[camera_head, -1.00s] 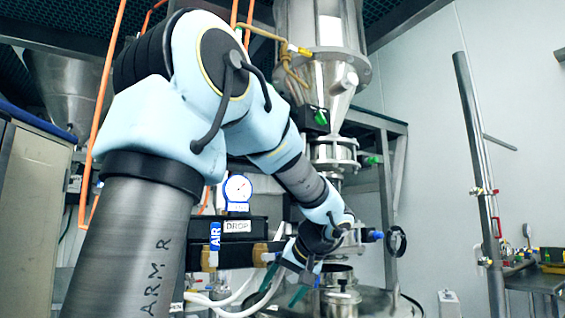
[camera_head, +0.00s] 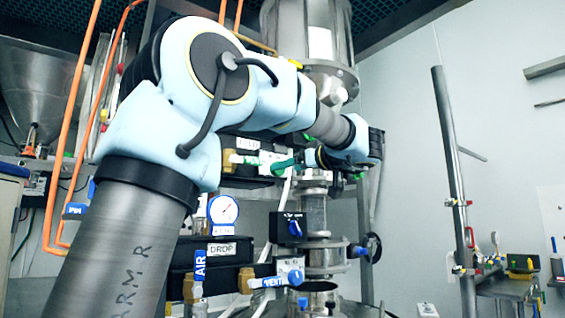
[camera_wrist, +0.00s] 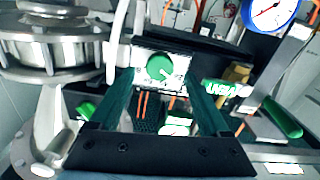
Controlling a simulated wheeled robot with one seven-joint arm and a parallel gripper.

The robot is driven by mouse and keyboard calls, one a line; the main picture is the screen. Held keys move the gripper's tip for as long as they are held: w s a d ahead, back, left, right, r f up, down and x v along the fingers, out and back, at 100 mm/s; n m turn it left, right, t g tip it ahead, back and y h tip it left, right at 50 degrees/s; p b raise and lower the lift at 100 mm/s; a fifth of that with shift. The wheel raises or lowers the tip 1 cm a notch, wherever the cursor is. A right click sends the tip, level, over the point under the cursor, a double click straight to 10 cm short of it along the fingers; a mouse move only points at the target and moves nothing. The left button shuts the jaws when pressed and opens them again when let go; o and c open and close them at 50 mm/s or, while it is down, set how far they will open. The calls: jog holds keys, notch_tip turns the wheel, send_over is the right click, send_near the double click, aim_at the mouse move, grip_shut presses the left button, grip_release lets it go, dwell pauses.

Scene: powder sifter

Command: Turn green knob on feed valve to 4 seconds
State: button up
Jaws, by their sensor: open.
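A round green knob (camera_wrist: 160,67) sits on a white dial plate (camera_wrist: 180,67) in the wrist view. Its pointer mark faces the lower right; the scale figures are too small to read. My gripper (camera_wrist: 160,80) is open, with one dark green finger on each side of the knob in the picture. I cannot tell whether the fingers touch it or how deep they reach. In the head view, my gripper (camera_head: 284,164) points left at the feed valve box (camera_head: 245,143).
A blue-knobbed box (camera_head: 290,228) and a DROP box (camera_head: 225,249) with a pressure gauge (camera_head: 223,209) stand below. The steel sifter column (camera_head: 313,215) rises close by the gripper. A green lever (camera_wrist: 281,118) and a metal flange (camera_wrist: 50,50) flank the fingers in the wrist view.

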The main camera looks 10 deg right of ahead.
jog(key=shift+p+x, duration=0.65)
jog(key=shift+x, duration=1.3)
jog(key=shift+c, duration=0.3)
grip_shut()
